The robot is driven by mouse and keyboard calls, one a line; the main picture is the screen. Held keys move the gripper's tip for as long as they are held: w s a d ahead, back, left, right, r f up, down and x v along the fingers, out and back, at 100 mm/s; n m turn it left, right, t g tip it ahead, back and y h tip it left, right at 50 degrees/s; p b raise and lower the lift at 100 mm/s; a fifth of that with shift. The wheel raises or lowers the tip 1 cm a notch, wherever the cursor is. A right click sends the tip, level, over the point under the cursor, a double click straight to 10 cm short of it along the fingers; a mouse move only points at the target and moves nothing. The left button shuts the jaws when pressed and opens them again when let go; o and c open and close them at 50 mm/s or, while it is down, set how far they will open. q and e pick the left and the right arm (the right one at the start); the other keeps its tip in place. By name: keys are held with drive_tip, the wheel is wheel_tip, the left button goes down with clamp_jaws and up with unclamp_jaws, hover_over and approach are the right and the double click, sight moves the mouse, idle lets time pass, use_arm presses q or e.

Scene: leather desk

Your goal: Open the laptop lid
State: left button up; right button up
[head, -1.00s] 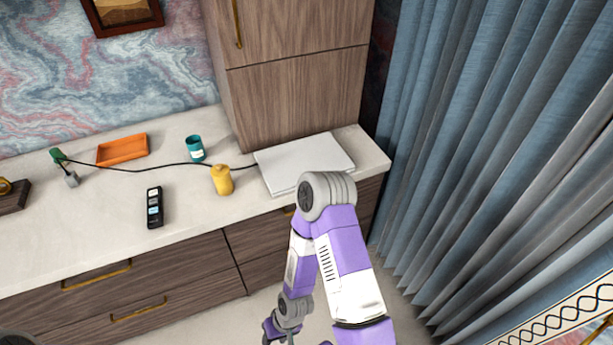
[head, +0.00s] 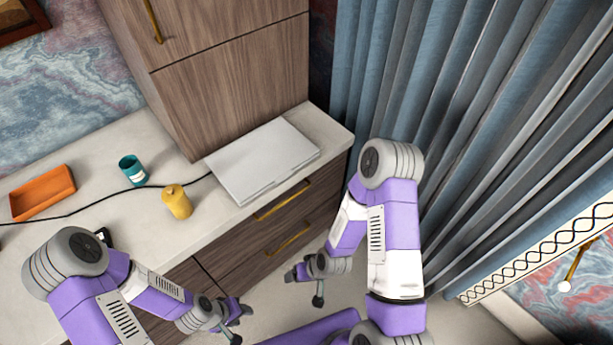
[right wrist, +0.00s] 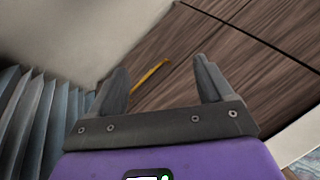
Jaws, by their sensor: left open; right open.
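The laptop (head: 262,160) is a flat, light grey slab lying closed on the desk top in the head view, near the desk's right end and against the tall wooden cabinet. My left gripper (head: 240,324) is in front of the desk drawers, below the desk top, apart from the laptop. It is open and empty. My right gripper (head: 291,275) is in front of the drawers below the laptop and touches nothing visible. In the right wrist view its two fingers (right wrist: 164,84) are spread with nothing between them. The laptop does not clearly show in the right wrist view.
A yellow bottle (head: 177,202) and a teal cup (head: 133,170) stand left of the laptop. A black cable (head: 95,205) runs to the laptop's left side. An orange tray (head: 42,193) lies farther left. Blue curtains (head: 450,110) hang at the right.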

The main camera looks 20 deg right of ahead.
drive_tip(key=o, duration=0.3)
drive_tip(key=w+d+r+n+t+b, duration=0.1)
drive_tip(key=w+d+r+t+b, duration=0.1)
drive_tip(key=w+t, duration=0.3)
drive_tip(key=w+d, duration=0.1)
drive_tip(key=w, duration=0.3)
drive_tip(key=shift+w+d+n+b, duration=0.25)
drive_tip(key=shift+w+n+b, duration=0.05)
drive_tip(key=shift+n+b, duration=0.1)
drive_tip(key=n+t+y+b, duration=0.2)
drive_tip(key=n+t+b, duration=0.2)
drive_tip(key=t, duration=0.5)
approach(286, 178)
drive_tip(key=w, duration=0.1)
drive_tip(key=shift+a+b+x, duration=0.2)
drive_tip(key=shift+b+x, duration=0.2)
drive_tip(key=shift+x, duration=3.25)
drive_tip(key=shift+s, duration=0.1)
